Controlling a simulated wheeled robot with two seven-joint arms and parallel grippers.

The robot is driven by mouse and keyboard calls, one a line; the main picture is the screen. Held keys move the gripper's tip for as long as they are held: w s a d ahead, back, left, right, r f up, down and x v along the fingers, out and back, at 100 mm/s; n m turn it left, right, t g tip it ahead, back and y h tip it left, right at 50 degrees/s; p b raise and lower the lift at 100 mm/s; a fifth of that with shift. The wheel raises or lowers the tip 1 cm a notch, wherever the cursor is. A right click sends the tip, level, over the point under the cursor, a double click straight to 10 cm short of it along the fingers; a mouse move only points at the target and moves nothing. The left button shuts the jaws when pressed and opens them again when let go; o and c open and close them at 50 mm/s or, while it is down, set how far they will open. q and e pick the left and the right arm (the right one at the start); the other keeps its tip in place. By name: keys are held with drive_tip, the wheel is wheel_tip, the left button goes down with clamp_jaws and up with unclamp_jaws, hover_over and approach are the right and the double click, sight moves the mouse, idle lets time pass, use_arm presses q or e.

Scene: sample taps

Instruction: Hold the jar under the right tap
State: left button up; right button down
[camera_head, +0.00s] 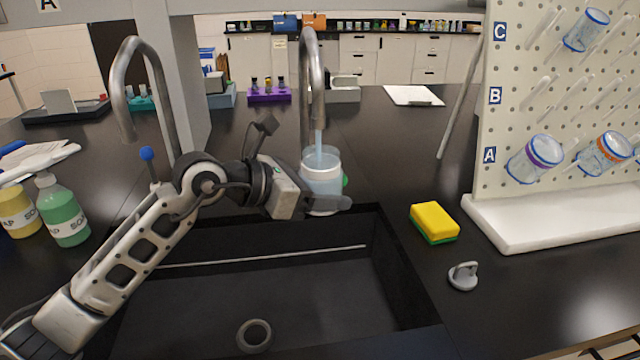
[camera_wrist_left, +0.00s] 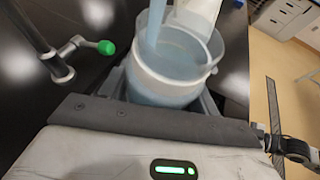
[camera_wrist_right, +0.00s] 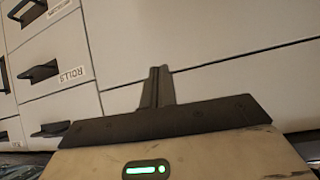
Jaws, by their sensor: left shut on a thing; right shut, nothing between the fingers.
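The jar (camera_head: 322,178) is clear with a white band near its rim and holds bluish water. It is upright under the right tap (camera_head: 314,75), and a blue stream runs from the spout into it. My left gripper (camera_head: 328,203) is shut on the jar. In the left wrist view the jar (camera_wrist_left: 172,75) sits between the fingers with the stream entering its open top. The left tap (camera_head: 128,85) has a blue-knobbed handle (camera_head: 147,154); no stream shows from it. The right tap's green knob (camera_wrist_left: 106,47) is beside the jar. My right gripper (camera_wrist_right: 157,87) is shut and empty, facing drawers.
The black sink (camera_head: 380,270) lies below the jar. A yellow-green sponge (camera_head: 434,222) and a grey stopper (camera_head: 463,276) lie right of it. A pegboard (camera_head: 510,110) with glassware stands at right. Soap bottles (camera_head: 64,212) stand at left.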

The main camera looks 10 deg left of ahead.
use_arm(q)
drive_tip(key=s+d+r+p, duration=0.1)
drive_tip(key=s+d, duration=0.1)
drive_tip(key=s, duration=0.4)
drive_tip(key=s+d+r+p, duration=0.2)
drive_tip(key=s+d, duration=0.1)
drive_tip(key=s, duration=0.3)
idle(0.3)
drive_tip(key=shift+w+a, duration=0.1)
idle(0.3)
